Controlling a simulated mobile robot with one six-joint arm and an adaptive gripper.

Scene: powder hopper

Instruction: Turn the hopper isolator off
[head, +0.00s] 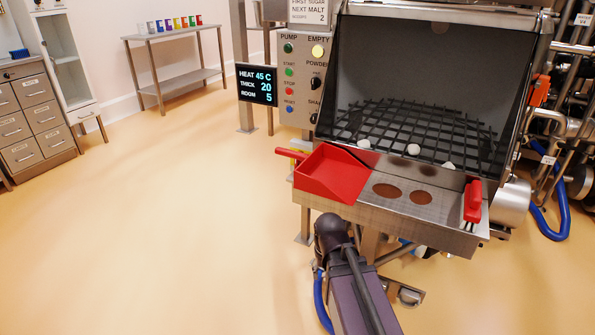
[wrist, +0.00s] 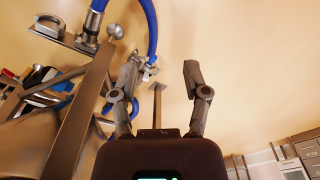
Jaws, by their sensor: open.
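The hopper (head: 425,80) stands at the right in the head view, with a black grid across its opening. A grey control panel (head: 301,108) with buttons, a yellow lamp and black selector knobs is at its left. A yellow part (head: 301,143) shows below the panel, partly hidden by the red scoop; I cannot tell if it is the isolator, and no switch position is readable. My gripper (wrist: 160,68) is open and empty in the wrist view, beside metal legs and a blue hose. In the head view my arm runs below the hopper's front shelf and the fingers are not distinguishable.
A red scoop (head: 332,174) and a red-handled brush (head: 473,202) lie on the front shelf (head: 390,213). White lumps (head: 413,149) sit on the grid. A display (head: 257,85) hangs left of the panel. Blue hoses (head: 552,220) and pipes crowd the right. The floor at left is clear.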

